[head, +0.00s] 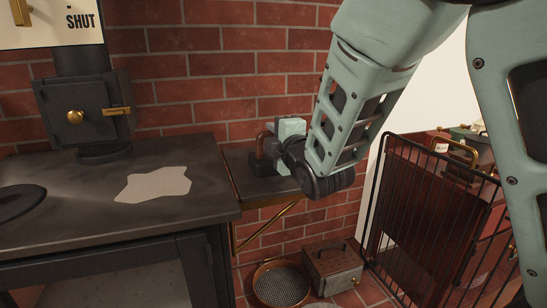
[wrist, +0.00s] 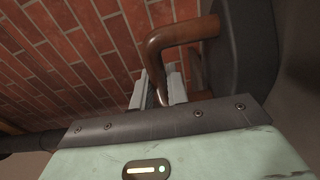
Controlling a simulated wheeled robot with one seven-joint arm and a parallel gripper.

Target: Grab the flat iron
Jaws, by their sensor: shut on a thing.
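The flat iron (head: 259,166) has a dark body and a reddish-brown bent handle, and it stands at the side shelf right of the stove, by the brick wall. My gripper (head: 268,146) reaches it from the right and hides part of it. In the wrist view, the brown handle (wrist: 182,34) of the iron runs down between the two pale fingers of my gripper (wrist: 157,92), which are shut on it. The iron's dark body (wrist: 243,50) fills the right of that view. I cannot tell whether the iron touches the shelf.
The side shelf (head: 243,183) is narrow, beside the dark stove top (head: 90,190) with a pale patch (head: 155,184). A round sieve (head: 281,284) and a metal box (head: 333,268) are on the floor below. A black barred gate (head: 430,200) stands at right.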

